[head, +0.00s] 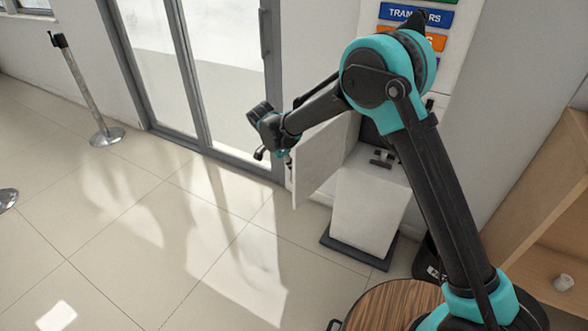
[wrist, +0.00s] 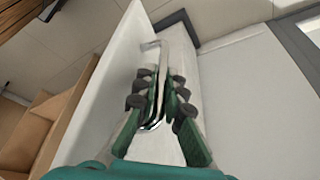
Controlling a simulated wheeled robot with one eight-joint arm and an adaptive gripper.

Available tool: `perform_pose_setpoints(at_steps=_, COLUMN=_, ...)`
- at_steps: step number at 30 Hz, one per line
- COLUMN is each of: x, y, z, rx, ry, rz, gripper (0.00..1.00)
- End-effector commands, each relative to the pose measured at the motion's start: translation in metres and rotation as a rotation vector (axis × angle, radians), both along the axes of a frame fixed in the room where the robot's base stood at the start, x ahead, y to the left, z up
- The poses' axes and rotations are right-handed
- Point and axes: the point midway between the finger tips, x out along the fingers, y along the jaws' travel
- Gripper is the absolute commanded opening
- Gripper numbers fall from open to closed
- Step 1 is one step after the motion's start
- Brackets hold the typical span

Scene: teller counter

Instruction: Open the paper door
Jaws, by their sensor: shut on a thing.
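The paper door (head: 318,160) is a white panel on the white kiosk (head: 368,212). It stands swung out from the kiosk, with a dark gap showing behind it at the right. In the wrist view the door (wrist: 112,75) runs along the left, and a bent chrome handle (wrist: 155,112) sticks out from it. My gripper (wrist: 158,88) is shut on this handle, with a green-backed finger on each side. In the head view my gripper (head: 284,158) is at the door's outer left side; the handle is hard to make out there.
A glass door (head: 225,70) with a grey frame stands behind and left of my gripper. A stanchion post (head: 85,90) stands farther left. The tiled floor (head: 150,230) in front is clear.

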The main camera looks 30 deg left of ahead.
Motion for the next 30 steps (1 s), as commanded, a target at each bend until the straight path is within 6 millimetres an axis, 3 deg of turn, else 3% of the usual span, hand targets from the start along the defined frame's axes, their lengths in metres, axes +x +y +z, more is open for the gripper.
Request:
perform_pose_setpoints(at_steps=4, x=-0.005, y=0.002, z=-0.001, rx=0.002, ry=0.007, rz=0.006, gripper=0.00)
perform_pose_setpoints(at_steps=5, x=-0.005, y=0.002, z=-0.001, rx=0.002, ry=0.007, rz=0.006, gripper=0.12)
perform_pose_setpoints(at_steps=10, x=-0.003, y=0.002, z=-0.001, rx=0.002, ry=0.006, rz=0.004, gripper=0.31)
perform_pose_setpoints(at_steps=22, x=-0.004, y=0.003, z=0.007, rx=0.001, ry=0.003, rz=0.003, gripper=0.31)
perform_pose_setpoints(at_steps=30, x=-0.018, y=0.016, z=0.052, rx=0.001, ry=0.003, rz=0.005, gripper=0.31)
